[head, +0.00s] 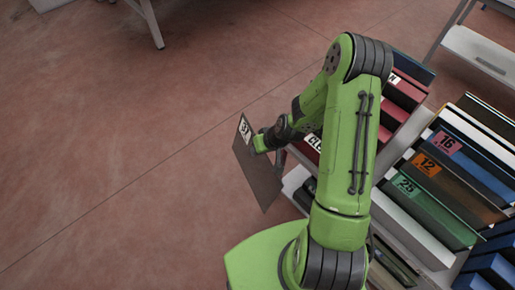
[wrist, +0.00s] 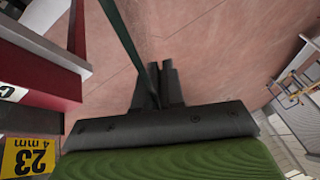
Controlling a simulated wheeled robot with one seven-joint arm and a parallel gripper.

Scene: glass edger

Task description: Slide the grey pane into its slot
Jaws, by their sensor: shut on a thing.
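The grey pane (head: 258,172) is a thin dark sheet with a white label reading 37 near its upper corner. It hangs tilted in the air above the open floor, left of the racks. My gripper (head: 260,143) is shut on the pane near its upper edge. In the wrist view my gripper's dark fingers (wrist: 158,88) pinch the pane, which shows nearly edge-on as a thin dark green strip (wrist: 122,35). I cannot tell which slot belongs to the pane; my arm hides part of the racks.
A rack holds red panes (head: 405,90) behind my arm. A nearer rack at right holds panes labelled 16 (head: 447,143), 12 and 25. In the wrist view a yellow label reads 23, 4 mm (wrist: 27,157), beside a red divider. The floor (head: 120,150) at left is clear.

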